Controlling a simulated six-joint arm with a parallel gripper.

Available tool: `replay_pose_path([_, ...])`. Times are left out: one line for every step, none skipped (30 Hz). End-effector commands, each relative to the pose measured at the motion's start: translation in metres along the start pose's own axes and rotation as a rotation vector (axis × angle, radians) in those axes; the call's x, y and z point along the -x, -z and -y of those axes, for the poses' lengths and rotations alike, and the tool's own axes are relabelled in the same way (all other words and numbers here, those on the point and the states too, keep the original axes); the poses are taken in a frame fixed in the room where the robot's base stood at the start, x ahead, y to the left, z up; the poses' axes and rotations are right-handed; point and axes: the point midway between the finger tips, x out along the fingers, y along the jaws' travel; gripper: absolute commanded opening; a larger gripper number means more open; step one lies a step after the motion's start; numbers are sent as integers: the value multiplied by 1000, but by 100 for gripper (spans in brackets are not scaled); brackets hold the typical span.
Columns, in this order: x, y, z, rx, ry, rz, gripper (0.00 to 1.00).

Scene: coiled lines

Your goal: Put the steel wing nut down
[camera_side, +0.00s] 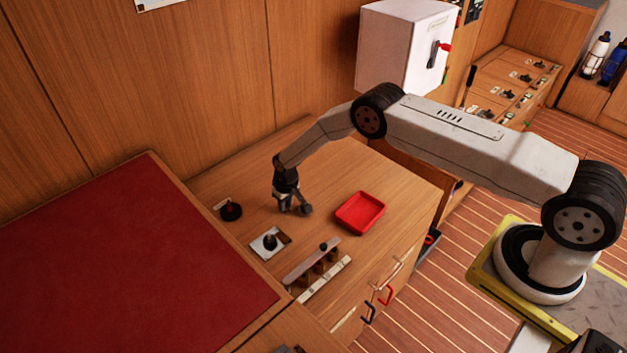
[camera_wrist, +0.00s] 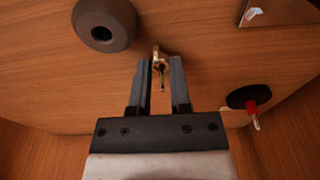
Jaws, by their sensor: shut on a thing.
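My gripper (camera_wrist: 158,66) points down over the wooden worktop, and in the side view (camera_side: 288,207) it is left of the red tray. It is shut on a small shiny metal piece (camera_wrist: 158,55), which I take to be the steel wing nut. The piece sits between the fingertips, with a narrow part hanging down between the fingers. In the side view it is too small to make out. I cannot tell whether it touches the worktop.
A dark grey round piece with a hole (camera_wrist: 103,25) lies close beside the gripper. A red tray (camera_side: 360,212), a black disc with a red post (camera_side: 231,211), a metal plate with a black knob (camera_side: 269,243) and a slotted rack (camera_side: 315,262) share the worktop (camera_side: 335,165).

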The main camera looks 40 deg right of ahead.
Motion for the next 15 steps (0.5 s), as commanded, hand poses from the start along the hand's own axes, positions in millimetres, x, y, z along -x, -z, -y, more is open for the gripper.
replay_pose_path([0,0,0,0,0,0,0])
replay_pose_path([0,0,0,0,0,0,0])
replay_pose_path([-1,0,0,0,0,0,0])
replay_pose_path([-1,0,0,0,0,0,0])
replay_pose_path([-2,0,0,0,0,0,0])
replay_pose_path([-3,0,0,0,0,0,0])
replay_pose_path([-3,0,0,0,0,0,30])
replay_pose_path([-3,0,0,0,0,0,40])
replay_pose_path([-3,0,0,0,0,0,53])
replay_pose_path([-3,0,0,0,0,0,59])
replay_pose_path([-3,0,0,0,0,0,59])
replay_pose_path([-3,0,0,0,0,0,59])
replay_pose_path([-2,0,0,0,0,0,59])
replay_pose_path([-3,0,0,0,0,0,59])
replay_pose_path([-2,0,0,0,0,0,59])
